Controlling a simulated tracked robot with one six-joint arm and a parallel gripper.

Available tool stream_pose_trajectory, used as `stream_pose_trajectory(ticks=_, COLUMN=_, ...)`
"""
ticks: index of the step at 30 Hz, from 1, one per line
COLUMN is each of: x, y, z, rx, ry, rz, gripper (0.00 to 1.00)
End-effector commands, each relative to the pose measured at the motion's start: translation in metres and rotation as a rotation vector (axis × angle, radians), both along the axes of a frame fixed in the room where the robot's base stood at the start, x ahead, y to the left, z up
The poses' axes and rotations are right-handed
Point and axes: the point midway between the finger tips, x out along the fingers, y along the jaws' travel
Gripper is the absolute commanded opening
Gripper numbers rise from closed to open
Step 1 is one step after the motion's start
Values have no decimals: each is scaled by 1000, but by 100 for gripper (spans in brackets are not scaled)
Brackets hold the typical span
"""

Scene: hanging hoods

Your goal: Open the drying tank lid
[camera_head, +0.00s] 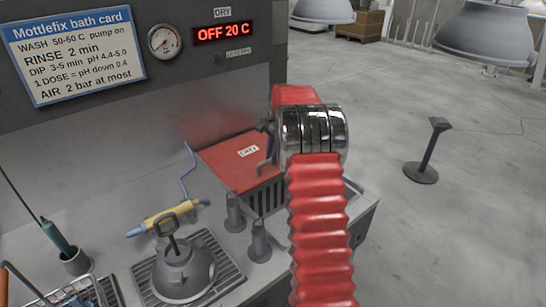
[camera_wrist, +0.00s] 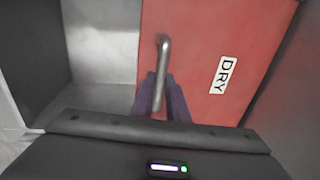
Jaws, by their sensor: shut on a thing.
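The red drying tank lid (camera_head: 232,165) with a white DRY label lies over the slatted tank (camera_head: 272,200) on the bench, and looks flat. Its face with the label also fills the right of the wrist view (camera_wrist: 265,40). A bent metal handle (camera_wrist: 165,55) stands out from the lid's edge. My gripper (camera_wrist: 160,92) has its purple fingers on either side of the handle and is shut on it. In the head view my gripper (camera_head: 267,150) is at the lid's right edge, and my red arm hides part of the tank's right side.
A display (camera_head: 224,32) reads OFF 20 C above the tank. Floor right of the bench is open, except a post stand (camera_head: 428,150).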

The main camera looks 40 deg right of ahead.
Motion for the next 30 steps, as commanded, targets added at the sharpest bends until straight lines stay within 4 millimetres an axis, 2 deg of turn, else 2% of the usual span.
stream_pose_trajectory(ticks=2, x=-1, y=0, z=0, rx=2, ry=1, rz=-2, gripper=0)
stream_pose_trajectory(ticks=3, x=-1, y=0, z=0, rx=2, ry=1, rz=-2, gripper=15)
stream_pose_trajectory(ticks=11, x=-2, y=-1, z=0, rx=2, ry=1, rz=-3, gripper=33)
stream_pose_trajectory(ticks=22, x=-2, y=-1, z=6, rx=1, ry=0, rz=-3, gripper=33)
stream_pose_trajectory(ticks=26, x=-5, y=-2, z=19, rx=0, ry=-1, rz=-3, gripper=33)
stream_pose_trajectory(ticks=30, x=-9, y=-2, z=40, rx=0, ry=-2, rz=-3, gripper=33)
